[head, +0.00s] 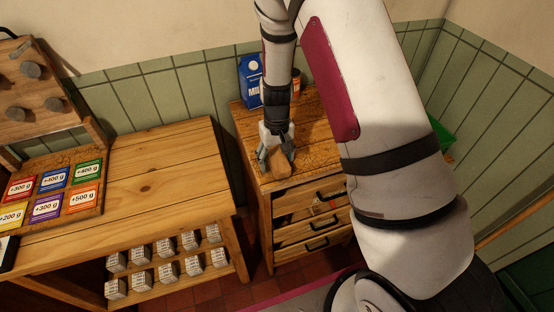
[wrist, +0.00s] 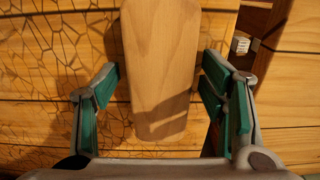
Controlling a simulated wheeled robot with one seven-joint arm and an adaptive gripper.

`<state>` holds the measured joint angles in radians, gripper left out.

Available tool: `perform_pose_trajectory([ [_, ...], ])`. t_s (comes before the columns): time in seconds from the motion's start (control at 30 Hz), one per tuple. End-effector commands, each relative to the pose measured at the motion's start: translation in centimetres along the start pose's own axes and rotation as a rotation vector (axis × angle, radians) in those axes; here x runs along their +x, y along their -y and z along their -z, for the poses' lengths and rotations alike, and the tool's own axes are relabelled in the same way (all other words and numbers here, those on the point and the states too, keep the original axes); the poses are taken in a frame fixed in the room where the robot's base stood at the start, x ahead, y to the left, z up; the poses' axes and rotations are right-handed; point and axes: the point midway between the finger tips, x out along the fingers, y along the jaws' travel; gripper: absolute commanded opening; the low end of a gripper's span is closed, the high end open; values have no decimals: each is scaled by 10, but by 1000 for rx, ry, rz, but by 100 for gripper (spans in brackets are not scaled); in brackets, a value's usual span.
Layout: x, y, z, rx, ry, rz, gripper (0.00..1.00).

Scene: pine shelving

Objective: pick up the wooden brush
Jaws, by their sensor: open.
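The wooden brush (wrist: 160,60) shows in the wrist view as a smooth, pale wooden piece with a rounded end, between my open fingers. There is a gap on both sides of it, and its far part runs out of the picture. My gripper (wrist: 160,85) points down over the cabinet top. In the head view, my gripper (head: 277,157) is low over the front of the small drawer cabinet, with the brush (head: 285,169) showing between its fingers. No bristles are visible.
The drawer cabinet (head: 262,190) has a cracked-pattern wooden top. A blue milk carton (head: 250,82) and an orange-labelled container (head: 296,84) stand at its back, near the tiled wall. A wooden table (head: 150,170) stands left, with white blocks (head: 167,272) on its lower shelf.

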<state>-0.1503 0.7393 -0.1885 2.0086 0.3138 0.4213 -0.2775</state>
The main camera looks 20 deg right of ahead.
Motion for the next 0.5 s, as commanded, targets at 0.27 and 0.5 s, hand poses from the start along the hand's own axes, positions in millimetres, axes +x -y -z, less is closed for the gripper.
perform_pose_trajectory([
  [0.27,0,0,0,0,-1,0,51],
  [0.5,0,0,0,0,0,0,13],
])
